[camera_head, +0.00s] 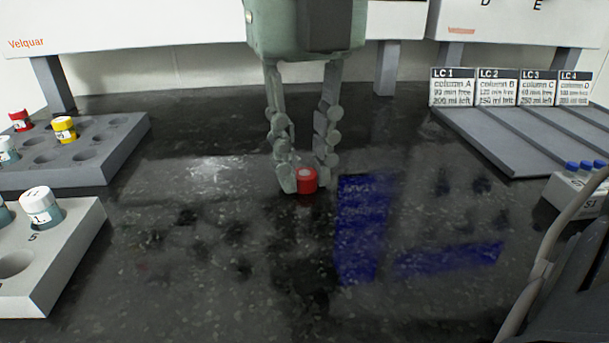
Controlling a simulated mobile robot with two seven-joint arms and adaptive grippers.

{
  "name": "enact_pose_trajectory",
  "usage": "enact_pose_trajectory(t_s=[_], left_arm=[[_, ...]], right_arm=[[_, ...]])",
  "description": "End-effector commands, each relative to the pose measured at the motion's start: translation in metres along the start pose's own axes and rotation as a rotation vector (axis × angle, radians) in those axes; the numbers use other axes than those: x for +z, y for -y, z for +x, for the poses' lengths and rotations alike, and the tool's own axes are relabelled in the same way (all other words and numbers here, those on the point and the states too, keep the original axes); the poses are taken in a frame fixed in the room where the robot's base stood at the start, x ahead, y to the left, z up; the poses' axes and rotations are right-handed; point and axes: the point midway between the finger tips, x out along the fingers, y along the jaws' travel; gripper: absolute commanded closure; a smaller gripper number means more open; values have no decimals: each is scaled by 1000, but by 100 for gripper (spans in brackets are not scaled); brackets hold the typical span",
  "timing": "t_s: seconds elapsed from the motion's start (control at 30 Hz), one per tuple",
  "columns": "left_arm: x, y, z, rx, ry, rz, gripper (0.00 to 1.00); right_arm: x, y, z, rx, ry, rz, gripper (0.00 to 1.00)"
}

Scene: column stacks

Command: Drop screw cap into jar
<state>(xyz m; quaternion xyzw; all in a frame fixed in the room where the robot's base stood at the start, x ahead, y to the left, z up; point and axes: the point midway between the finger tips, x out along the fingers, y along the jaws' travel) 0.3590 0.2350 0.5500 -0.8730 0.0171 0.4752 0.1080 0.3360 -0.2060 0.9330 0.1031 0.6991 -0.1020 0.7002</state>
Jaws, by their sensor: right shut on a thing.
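A small red screw cap (306,183) with a paler round spot on its top is between the fingertips of my right gripper (304,174), near the middle of the dark bench. The gripper points down and is shut on the cap. The cap is at or just above the bench top; the exact gap is hard to tell. I cannot tell which container is the task's jar. A white-capped container (41,206) stands in a light block at the left. My left gripper is not in view.
A grey rack (110,150) at the left holds containers with red (20,120) and yellow caps (64,128). The light block (60,255) has an empty hole. The central bench is clear.

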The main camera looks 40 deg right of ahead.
Motion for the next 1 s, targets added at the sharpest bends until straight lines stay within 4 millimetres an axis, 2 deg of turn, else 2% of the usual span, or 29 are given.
enact_pose_trajectory(t_s=[0.33,0.47,0.57,0.8,1.0], left_arm=[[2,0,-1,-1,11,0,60],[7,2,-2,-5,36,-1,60],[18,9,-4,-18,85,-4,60],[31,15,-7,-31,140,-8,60],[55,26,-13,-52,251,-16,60]], right_arm=[[1,0,-8,0,2,1,88],[0,0,-23,-1,3,0,88],[1,-1,-41,-1,4,0,88],[0,-52,-71,-7,1,-3,88],[-1,-89,-93,-2,-8,-7,88]])
